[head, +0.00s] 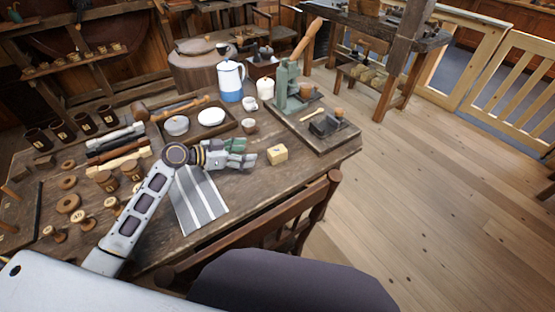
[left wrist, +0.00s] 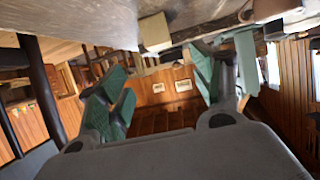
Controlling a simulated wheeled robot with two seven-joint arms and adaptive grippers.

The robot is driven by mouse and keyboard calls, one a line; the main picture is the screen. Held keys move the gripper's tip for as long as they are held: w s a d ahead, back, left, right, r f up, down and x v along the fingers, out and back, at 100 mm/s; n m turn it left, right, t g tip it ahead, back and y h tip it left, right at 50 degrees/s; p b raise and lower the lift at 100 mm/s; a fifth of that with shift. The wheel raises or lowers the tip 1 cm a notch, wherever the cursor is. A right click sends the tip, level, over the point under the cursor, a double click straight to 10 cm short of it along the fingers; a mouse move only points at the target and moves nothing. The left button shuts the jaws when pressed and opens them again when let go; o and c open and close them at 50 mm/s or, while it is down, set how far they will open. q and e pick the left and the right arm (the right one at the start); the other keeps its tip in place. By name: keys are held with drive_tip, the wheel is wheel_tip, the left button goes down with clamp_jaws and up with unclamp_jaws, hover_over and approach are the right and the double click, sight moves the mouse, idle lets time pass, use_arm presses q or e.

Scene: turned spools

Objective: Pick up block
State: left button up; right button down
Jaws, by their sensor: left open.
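The block (head: 278,154) is small, pale yellow and box-shaped, and stands on the wooden table near its front edge. It also shows in the left wrist view (left wrist: 155,33), at the top, beyond the fingers. My left gripper (head: 246,153) is just left of the block, with its fingers pointing towards it. In the left wrist view its green-padded fingers (left wrist: 160,85) are spread wide with nothing between them. The gripper and block look apart. My right gripper is not in view.
A grey striped cloth (head: 200,203) lies under my left arm. A chair (head: 270,225) stands at the front edge. Spools crowd the left.

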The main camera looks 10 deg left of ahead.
sight(270, 153)
use_arm(q)
drive_tip(key=shift+f+b, duration=0.55)
drive_tip(key=shift+f, duration=0.25)
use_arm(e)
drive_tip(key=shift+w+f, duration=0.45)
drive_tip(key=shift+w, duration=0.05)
use_arm(q)
drive_tip(key=shift+w, duration=0.1)
drive_tip(key=shift+x, duration=4.3)
drive_tip(key=shift+x, duration=2.55)
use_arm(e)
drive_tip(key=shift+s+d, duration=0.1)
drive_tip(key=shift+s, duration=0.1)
use_arm(q)
drive_tip(key=shift+r, duration=0.1)
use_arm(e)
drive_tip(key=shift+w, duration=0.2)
